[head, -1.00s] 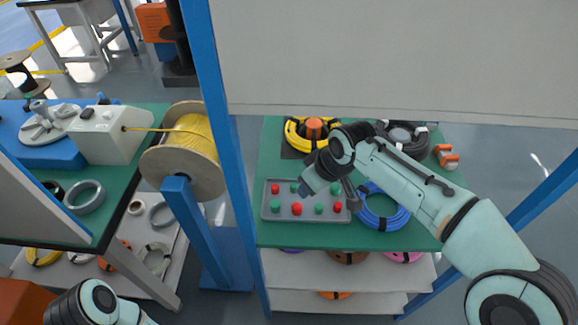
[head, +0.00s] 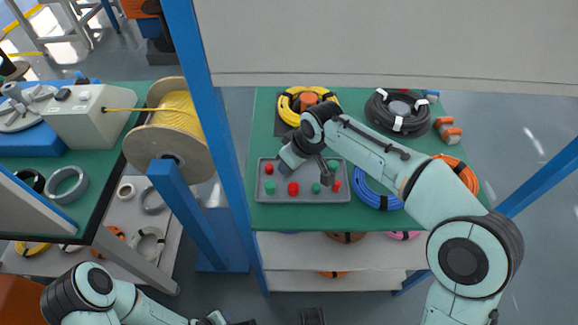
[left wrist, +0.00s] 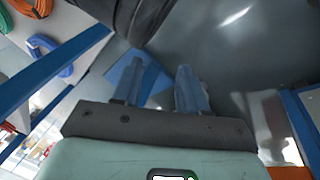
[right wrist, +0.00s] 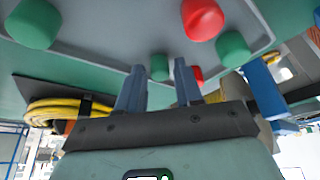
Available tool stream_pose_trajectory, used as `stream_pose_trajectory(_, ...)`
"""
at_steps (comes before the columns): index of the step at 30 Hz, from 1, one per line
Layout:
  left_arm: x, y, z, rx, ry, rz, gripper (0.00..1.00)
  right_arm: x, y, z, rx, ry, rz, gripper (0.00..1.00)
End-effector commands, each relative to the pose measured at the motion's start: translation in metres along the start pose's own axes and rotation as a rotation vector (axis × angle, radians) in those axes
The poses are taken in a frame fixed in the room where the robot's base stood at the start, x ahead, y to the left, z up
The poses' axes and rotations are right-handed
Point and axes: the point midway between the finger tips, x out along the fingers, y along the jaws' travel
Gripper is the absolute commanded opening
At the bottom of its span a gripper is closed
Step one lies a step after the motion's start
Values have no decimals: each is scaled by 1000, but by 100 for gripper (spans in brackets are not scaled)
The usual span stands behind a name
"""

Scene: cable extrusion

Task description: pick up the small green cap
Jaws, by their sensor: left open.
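A grey tray (head: 304,199) on the green table holds several small green and red caps. Green caps show at the front left (head: 270,187), front middle (head: 316,188) and back right (head: 333,165). My right gripper (right wrist: 159,65) is open and reaches down over the tray's back part. In the right wrist view a green cap (right wrist: 159,70) shows between its fingers, beside a red cap (right wrist: 192,76). I cannot tell whether the fingers touch it. My left gripper (left wrist: 158,82) is open and empty, low over the floor.
A yellow coil (head: 290,108), a black coil (head: 398,110) and a blue coil (head: 377,195) lie around the tray. A blue post (head: 208,100) and a yellow cable spool (head: 170,140) stand left of the table.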

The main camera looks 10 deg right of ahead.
Motion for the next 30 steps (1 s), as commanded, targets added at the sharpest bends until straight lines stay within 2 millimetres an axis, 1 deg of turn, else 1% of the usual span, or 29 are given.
stream_pose_trajectory(2,-1,0,0,0,0,0,43,-1,0,0,0,1,0,35)
stream_pose_trajectory(3,-1,0,0,0,0,0,43,-1,0,0,0,1,0,22)
stream_pose_trajectory(5,-1,0,0,0,0,0,43,-1,0,0,0,0,0,3)
stream_pose_trajectory(6,-1,0,0,0,0,0,43,-1,0,0,0,0,0,0)
stream_pose_trajectory(16,-1,0,0,0,0,0,43,-1,0,0,0,0,0,0)
stream_pose_trajectory(20,-3,2,-1,1,3,3,43,-5,0,-2,0,1,0,0)
stream_pose_trajectory(23,-8,5,-3,5,10,8,43,-12,0,-5,0,2,0,0)
stream_pose_trajectory(26,-15,10,-4,9,14,16,43,-24,-1,-10,0,3,0,0)
stream_pose_trajectory(29,-23,12,8,11,-24,17,43,-39,0,-16,0,3,0,0)
stream_pose_trajectory(30,-21,12,9,11,-27,17,43,-39,1,-7,1,-1,1,0)
